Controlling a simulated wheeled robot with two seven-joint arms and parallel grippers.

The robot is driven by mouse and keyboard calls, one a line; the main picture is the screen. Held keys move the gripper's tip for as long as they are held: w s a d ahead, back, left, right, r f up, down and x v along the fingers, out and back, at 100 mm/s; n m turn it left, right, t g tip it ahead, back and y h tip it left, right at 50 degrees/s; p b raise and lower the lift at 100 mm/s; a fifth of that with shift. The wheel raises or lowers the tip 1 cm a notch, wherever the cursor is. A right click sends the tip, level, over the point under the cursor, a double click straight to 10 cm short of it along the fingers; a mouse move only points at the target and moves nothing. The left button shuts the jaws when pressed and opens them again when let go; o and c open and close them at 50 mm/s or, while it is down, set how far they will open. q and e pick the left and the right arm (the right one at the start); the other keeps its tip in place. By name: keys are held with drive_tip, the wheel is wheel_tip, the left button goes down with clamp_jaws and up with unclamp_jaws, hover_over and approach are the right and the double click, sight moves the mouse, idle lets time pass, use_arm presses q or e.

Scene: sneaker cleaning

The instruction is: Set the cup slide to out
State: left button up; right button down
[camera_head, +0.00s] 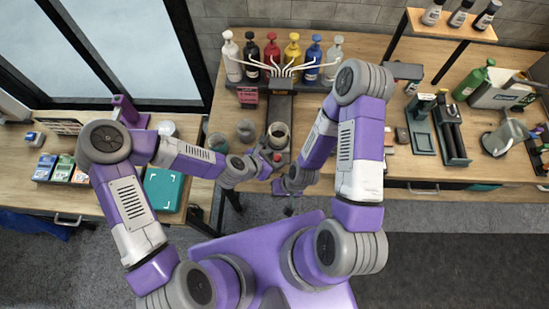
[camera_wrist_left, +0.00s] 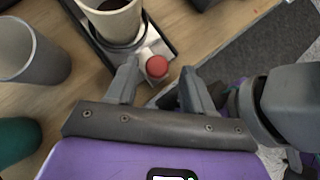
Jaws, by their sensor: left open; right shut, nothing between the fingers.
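The cup slide is a dark rail (camera_head: 280,107) running toward me from under the bottle rack in the head view. A pale cup with dark contents (camera_head: 278,130) stands on its carriage at the near part of the rail; the cup also shows in the left wrist view (camera_wrist_left: 110,22). A red knob (camera_wrist_left: 156,67) sits on the carriage's grey front. My left gripper (camera_wrist_left: 160,76) is open, its fingertips on either side of the knob in the picture; I cannot tell whether they touch it. My right gripper (camera_head: 289,209) is shut and empty, near the table's front edge.
Several colored bottles with thin tubes (camera_head: 283,62) stand behind the slide. Grey cups (camera_head: 245,130) stand left of it; one shows close in the left wrist view (camera_wrist_left: 30,52). My right arm is close beside the left gripper. Tools and a dark stand (camera_head: 450,130) occupy the right bench.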

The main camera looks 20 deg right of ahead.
use_arm(q)
drive_tip(key=v, duration=0.6)
drive_tip(key=shift+r, duration=0.2)
drive_tip(key=shift+s+a+f, duration=0.1)
drive_tip(key=shift+a, duration=0.05)
drive_tip(key=s+a+f+m+g+y+b, duration=0.1)
drive_tip(key=s+a+f+m+y+b, duration=0.1)
drive_tip(key=a+f+m, duration=0.6)
drive_tip(key=s+a+f+m+g+y+b, duration=0.2)
drive_tip(key=s+a+f+m+b, duration=0.2)
drive_tip(key=a+f+m, duration=0.4)
wheel_tip(320, 180, down, 4)
drive_tip(key=s+m, duration=0.1)
drive_tip(key=m, duration=0.3)
drive_tip(key=shift+s+r, duration=0.2)
drive_tip(key=shift+s, duration=0.05)
drive_tip(key=shift+a, duration=0.1)
